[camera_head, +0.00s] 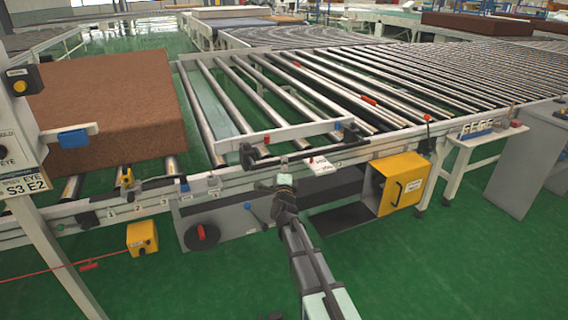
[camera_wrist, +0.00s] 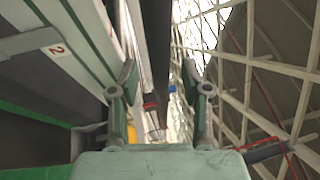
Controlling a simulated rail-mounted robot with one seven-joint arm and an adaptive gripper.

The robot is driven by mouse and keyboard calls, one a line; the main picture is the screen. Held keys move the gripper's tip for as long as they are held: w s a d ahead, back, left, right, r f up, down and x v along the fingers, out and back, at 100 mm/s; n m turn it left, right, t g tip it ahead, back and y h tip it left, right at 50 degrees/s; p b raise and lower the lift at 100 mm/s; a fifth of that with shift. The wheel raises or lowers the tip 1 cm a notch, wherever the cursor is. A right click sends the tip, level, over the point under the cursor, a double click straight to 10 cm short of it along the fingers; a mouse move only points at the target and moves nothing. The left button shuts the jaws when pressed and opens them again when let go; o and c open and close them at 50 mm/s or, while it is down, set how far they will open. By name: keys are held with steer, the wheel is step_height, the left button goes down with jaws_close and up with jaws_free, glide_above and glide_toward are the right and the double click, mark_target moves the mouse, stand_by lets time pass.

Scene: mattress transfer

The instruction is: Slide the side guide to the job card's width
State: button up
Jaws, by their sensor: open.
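The white side guide (camera_head: 290,134) lies across the near end of the rollers. A black bar (camera_head: 300,154) with upright ends runs along its near side. A small white card (camera_head: 321,165) with a red mark lies on the front rail below it; its print is too small to read. My gripper (camera_head: 285,182) is just in front of the front rail, below the guide and apart from the black bar. In the wrist view, my gripper (camera_wrist: 160,78) has its two fingers apart, with nothing held. A dark bar (camera_wrist: 155,45) shows beyond them.
A brown mattress (camera_head: 115,105) lies on the left conveyor. A post with a control box and an "S3 E2" label (camera_head: 25,187) stands at far left.

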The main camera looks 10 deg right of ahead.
steer(key=v, duration=0.9)
steer(key=shift+s, duration=0.15)
